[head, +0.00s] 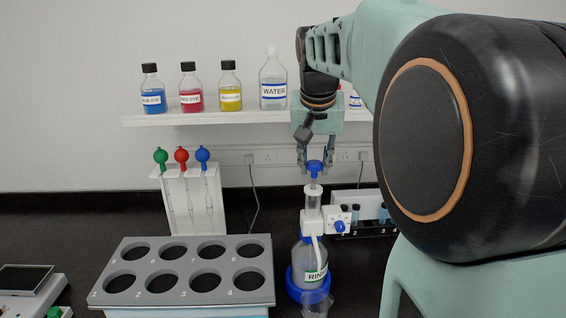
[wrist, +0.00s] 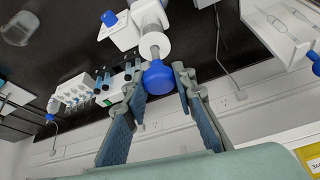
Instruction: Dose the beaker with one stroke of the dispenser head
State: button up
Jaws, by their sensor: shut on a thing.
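The dispenser bottle (head: 315,262), with a label starting "RIN", stands upright in a blue base ring. Its white dispenser head (head: 312,216) has a blue valve knob at the right. The blue plunger cap (head: 315,166) sits on top, with a clear stem showing below it. My gripper (head: 316,160) points down with its fingers shut on the cap. In the wrist view the cap (wrist: 159,77) lies between the fingertips. The clear beaker (head: 317,304) stands in front of the bottle, under the nozzle, cut by the lower edge.
A grey rack (head: 182,297) with numbered empty holes is left of the bottle. A white stand (head: 177,213) holds pipettes with coloured bulbs. A shelf (head: 190,119) carries dye and water bottles.

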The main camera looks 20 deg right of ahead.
aim_at(314, 172)
jog(key=shift+f+b, duration=1.05)
jog(key=shift+f, duration=0.45)
jog(key=o, duration=1.2)
jog(key=shift+r, duration=0.1)
